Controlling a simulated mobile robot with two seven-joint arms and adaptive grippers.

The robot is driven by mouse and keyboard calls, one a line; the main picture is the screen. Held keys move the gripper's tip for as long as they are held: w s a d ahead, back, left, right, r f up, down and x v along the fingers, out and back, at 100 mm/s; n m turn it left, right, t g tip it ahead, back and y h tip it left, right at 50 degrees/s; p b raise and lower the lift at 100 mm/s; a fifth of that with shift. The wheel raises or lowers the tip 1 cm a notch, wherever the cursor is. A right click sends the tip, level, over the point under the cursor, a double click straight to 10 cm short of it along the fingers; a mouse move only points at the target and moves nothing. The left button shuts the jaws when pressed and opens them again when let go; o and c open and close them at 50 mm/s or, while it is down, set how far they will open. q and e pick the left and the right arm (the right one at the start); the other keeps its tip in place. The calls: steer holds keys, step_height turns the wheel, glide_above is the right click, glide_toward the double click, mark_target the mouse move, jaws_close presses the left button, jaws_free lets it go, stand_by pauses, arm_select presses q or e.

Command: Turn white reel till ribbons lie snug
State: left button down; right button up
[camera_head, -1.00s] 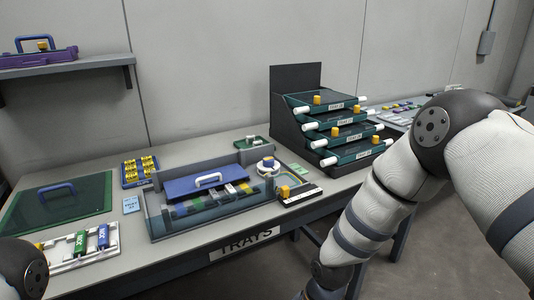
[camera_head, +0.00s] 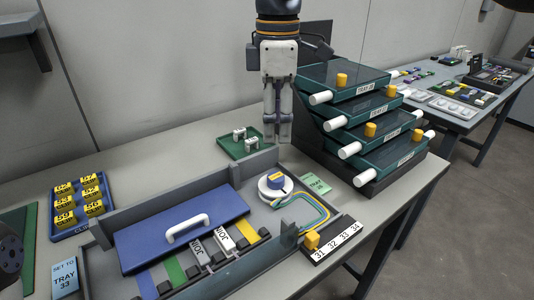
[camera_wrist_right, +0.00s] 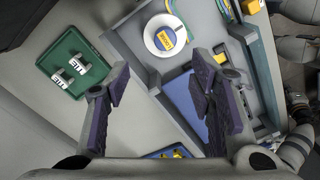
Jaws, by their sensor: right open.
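The white reel (camera_head: 275,186) sits in the right part of the grey tray (camera_head: 110,216); it has a blue and yellow cap on top. Coloured ribbons (camera_head: 318,207) loop out from its right side in a wide bend near the tray's right wall. The reel also shows near the top of the right wrist view (camera_wrist_right: 165,36). My right gripper (camera_head: 277,140) points down behind the reel, above the table's back part, and is empty. Its two fingers stand apart in the right wrist view (camera_wrist_right: 160,92). My left gripper is out of the frames; only a dark arm part shows at the left edge.
A blue lid with a white handle (camera_head: 188,228) covers much of the tray. A small green tray (camera_head: 240,146) with white clips lies behind. Stacked tray drawers (camera_head: 350,130) stand close on the right. A blue rack of yellow blocks (camera_head: 79,207) is at left.

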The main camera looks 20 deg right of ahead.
mark_target(276, 176)
steer(key=f, duration=0.7)
steer(key=s+f, duration=0.1)
steer(key=f, duration=0.3)
steer(key=shift+f, duration=0.1)
steer(key=shift+c, duration=0.3)
steer(key=c, duration=1.1)
